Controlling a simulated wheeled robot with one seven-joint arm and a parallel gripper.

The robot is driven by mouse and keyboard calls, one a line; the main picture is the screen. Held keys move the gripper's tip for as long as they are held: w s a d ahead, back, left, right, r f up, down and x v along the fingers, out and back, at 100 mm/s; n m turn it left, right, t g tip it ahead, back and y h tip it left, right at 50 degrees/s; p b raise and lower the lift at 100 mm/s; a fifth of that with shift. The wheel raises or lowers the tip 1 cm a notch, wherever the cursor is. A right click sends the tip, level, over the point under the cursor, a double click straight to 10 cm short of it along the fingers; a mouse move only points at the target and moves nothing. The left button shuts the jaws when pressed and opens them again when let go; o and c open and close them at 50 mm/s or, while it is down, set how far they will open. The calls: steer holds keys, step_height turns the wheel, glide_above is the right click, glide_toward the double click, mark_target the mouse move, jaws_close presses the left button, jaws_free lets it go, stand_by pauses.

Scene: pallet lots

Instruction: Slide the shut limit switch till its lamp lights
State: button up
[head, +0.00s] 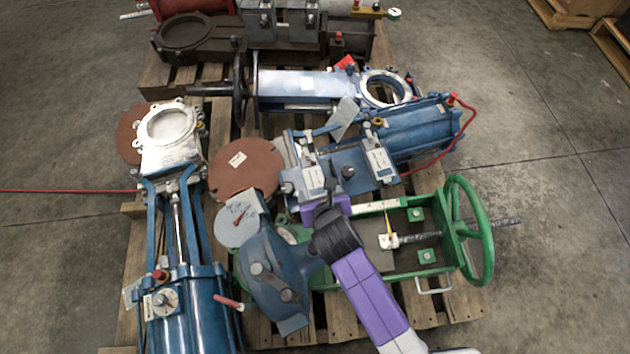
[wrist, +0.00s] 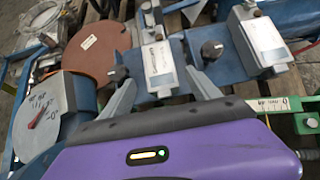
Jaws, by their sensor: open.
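Two grey limit switch boxes sit on blue plates on the blue cylinder valve. The left box (head: 313,179) also shows in the wrist view (wrist: 158,57). The right box (head: 380,163) also shows there (wrist: 264,42). Their white labels are too small to read, so I cannot tell which is the shut switch. No lit lamp can be made out on either. My gripper (wrist: 161,84) is open and empty, its grey fingers on either side of the near end of the left box. I cannot tell whether they touch it. In the head view my purple gripper hides the plate's near part.
A green frame with a handwheel (head: 470,230) stands close at right. A blue housing with a grey dial (head: 238,222) is at left, before a brown disc (head: 247,168). Blue valves crowd the pallet. Open floor (head: 560,230) lies at right.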

mark_target(316, 187)
steer(key=b+x, duration=0.3)
steer(key=x, duration=0.3)
steer(key=shift+w+f+b, duration=0.15)
steer(key=shift+f+b, duration=0.15)
steer(key=shift+b, duration=0.1)
steer(key=shift+w+f+b, duration=0.3)
steer(key=shift+w+f, duration=0.05)
steer(key=shift+w, duration=0.15)
steer(key=shift+c, duration=0.4)
jaws_close()
